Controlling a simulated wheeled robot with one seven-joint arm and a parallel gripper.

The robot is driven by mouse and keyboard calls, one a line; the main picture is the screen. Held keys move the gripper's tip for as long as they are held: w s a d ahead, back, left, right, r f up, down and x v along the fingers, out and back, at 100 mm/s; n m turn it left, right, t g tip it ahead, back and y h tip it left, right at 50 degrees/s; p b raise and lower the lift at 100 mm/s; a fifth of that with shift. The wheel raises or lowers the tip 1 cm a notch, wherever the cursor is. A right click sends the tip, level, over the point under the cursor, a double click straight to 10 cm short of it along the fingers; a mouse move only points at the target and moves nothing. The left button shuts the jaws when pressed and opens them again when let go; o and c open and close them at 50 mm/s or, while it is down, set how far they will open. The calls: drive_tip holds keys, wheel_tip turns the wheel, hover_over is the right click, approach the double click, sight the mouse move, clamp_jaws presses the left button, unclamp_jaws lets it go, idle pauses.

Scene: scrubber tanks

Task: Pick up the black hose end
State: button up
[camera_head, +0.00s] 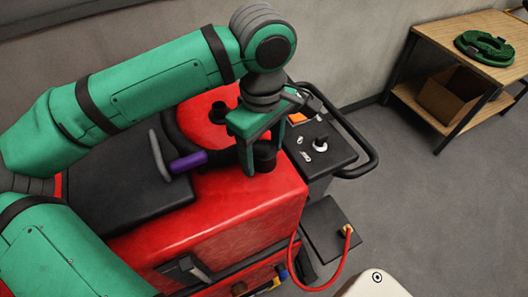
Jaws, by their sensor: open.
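My gripper (261,148) has green fingers and points down over the red machine (215,225), near its right end. Its fingers stand apart. A short black cylindrical piece (265,159), which looks like the black hose end, is at the fingertips above the red body. The left finger partly hides it, and I cannot tell whether the fingers touch it. A second black round fitting (218,113) sits on the red lid to the left of my gripper.
A control panel (318,147) with a black handlebar (371,150) is at right. A red hose (333,275) hangs lower right. A wooden table (450,37) holds a coiled green hose (484,46).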

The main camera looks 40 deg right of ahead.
drive_tip(key=c, duration=1.2)
drive_tip(key=shift+c, duration=0.2)
drive_tip(key=shift+r, duration=0.1)
drive_tip(key=shift+r, duration=0.5)
drive_tip(key=a+r, duration=1.4)
drive_tip(key=r, duration=0.1)
drive_tip(key=shift+s, duration=0.35)
